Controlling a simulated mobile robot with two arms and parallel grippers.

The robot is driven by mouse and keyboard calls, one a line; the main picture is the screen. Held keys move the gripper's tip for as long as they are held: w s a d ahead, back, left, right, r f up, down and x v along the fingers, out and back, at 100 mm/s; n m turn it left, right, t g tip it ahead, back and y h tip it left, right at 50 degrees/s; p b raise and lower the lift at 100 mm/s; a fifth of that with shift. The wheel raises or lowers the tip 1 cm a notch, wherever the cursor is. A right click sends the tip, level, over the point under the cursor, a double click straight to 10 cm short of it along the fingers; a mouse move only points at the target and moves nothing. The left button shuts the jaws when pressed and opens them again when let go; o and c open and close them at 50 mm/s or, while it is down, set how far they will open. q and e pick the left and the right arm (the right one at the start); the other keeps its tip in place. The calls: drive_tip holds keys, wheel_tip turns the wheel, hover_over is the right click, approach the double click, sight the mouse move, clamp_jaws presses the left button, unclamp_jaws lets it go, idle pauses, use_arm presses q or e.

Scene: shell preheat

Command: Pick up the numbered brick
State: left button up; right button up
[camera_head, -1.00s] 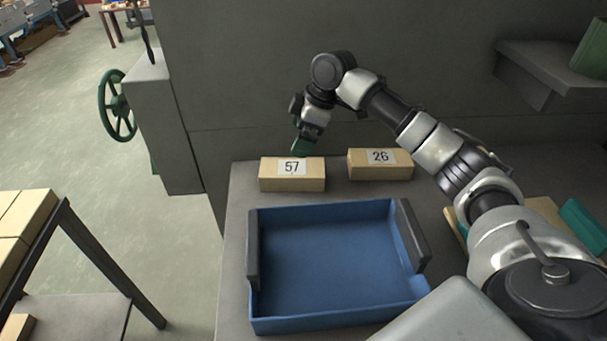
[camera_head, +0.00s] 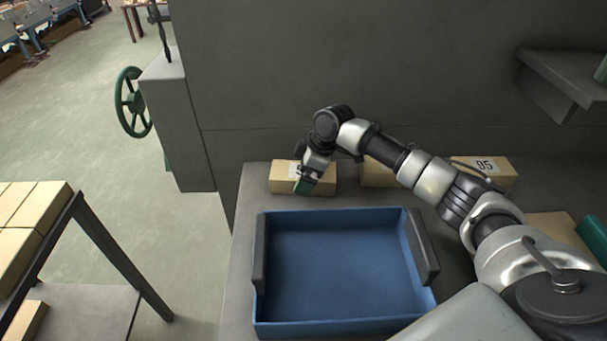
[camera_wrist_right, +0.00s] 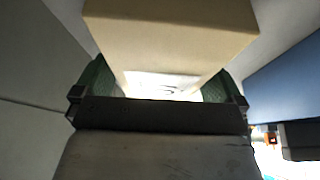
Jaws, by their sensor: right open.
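Several tan bricks with white number labels stand in a row on the grey bench behind the blue tray. The leftmost brick (camera_head: 281,178) has its label mostly covered by my right gripper (camera_head: 304,186); an earlier frame shows it as 57. The right gripper is open at this brick. In the right wrist view the brick (camera_wrist_right: 170,35) lies between the green finger pads of the gripper (camera_wrist_right: 162,84), with part of its label showing. I cannot tell whether the pads touch it. My left gripper is not in view.
The blue tray (camera_head: 345,325) with dark handles is empty in front of the bricks. A second brick (camera_head: 376,174) is partly behind my right arm, and brick 05 (camera_head: 497,172) is beyond it. A grey wall (camera_head: 400,60) rises behind; a shelf (camera_head: 555,85) juts out upper right.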

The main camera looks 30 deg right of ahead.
drive_tip(key=shift+w+a+f, duration=0.1)
drive_tip(key=shift+a+f, duration=0.05)
drive_tip(key=shift+f, duration=0.25)
drive_tip(key=shift+c, duration=0.5)
drive_tip(key=shift+r, duration=0.1)
drive_tip(key=c, duration=0.9)
drive_tip(key=shift+c, duration=0.2)
